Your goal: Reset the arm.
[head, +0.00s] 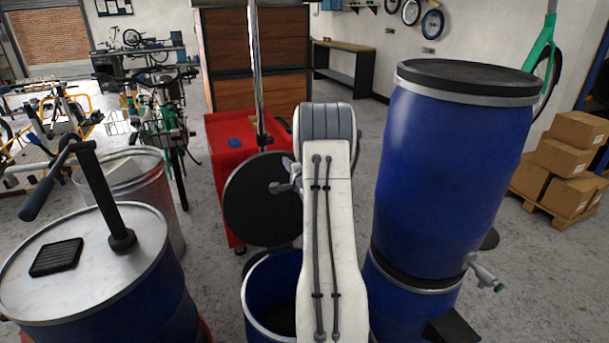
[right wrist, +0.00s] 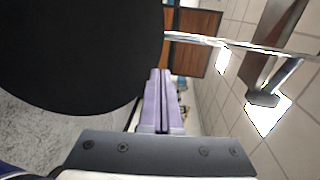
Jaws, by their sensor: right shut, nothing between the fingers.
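My right arm rises through the middle of the head view, its pale link and grey joint in front of a round black disc. My right gripper is mostly hidden behind that link there. In the right wrist view its lavender fingers (right wrist: 160,75) are shut together with nothing between them. The black disc (head: 250,205) sits by an upright chrome pole (head: 255,70). In the right wrist view a large black surface (right wrist: 80,50), apparently the disc, lies close to the left of the fingers. My left gripper is not in view.
Stacked blue drums (head: 445,180) stand close on the right. An open blue drum (head: 258,305) is below my arm. A drum with a metal lid (head: 100,285) on the left bears a black post with a handle (head: 105,195). A red cabinet (head: 225,150) stands behind the disc.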

